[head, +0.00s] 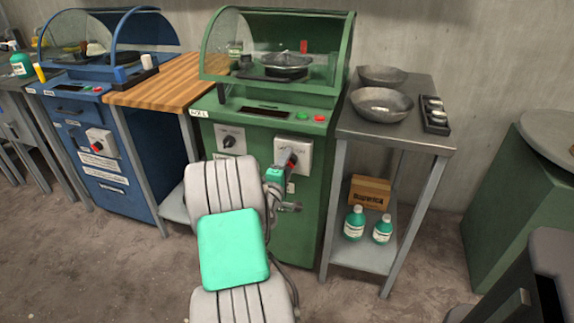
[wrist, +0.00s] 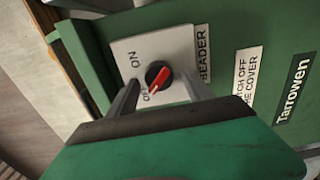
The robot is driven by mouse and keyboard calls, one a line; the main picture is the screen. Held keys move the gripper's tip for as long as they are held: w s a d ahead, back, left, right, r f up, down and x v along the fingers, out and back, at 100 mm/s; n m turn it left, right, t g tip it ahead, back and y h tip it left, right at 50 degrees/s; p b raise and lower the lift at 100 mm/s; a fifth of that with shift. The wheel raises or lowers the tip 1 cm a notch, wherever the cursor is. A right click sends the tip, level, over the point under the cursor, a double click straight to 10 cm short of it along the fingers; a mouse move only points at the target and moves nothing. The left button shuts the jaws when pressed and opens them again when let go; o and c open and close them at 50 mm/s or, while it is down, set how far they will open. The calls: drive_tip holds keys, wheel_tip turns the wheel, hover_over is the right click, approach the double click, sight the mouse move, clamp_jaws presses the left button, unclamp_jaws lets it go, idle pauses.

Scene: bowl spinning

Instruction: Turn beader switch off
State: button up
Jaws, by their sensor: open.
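The beader switch is a black round knob with a red pointer (wrist: 157,78) on a light grey plate (wrist: 182,45) marked ON, OFF and BEADER. The lower-left end of the pointer lies by the partly covered OFF lettering. In the head view the plate (head: 304,150) is on the front of the green machine (head: 262,192), with the red part (head: 291,161) partly behind my gripper (head: 281,172). In the wrist view my gripper (wrist: 160,88) is open, one finger on each side of the knob. I cannot tell whether the fingers touch it.
Another plate with a black knob (head: 230,139) is left on the same machine. Above are a cover (head: 222,46) and a bowl (head: 285,62). A metal table (head: 405,140) with bowls stands close right. A wooden-topped bench (head: 160,86) and blue machine (head: 85,100) are left.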

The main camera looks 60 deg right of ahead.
drive_tip(key=s+a, duration=0.1)
drive_tip(key=a, duration=0.6)
drive_tip(key=shift+s+a, duration=0.15)
drive_tip(key=shift+a, duration=0.2)
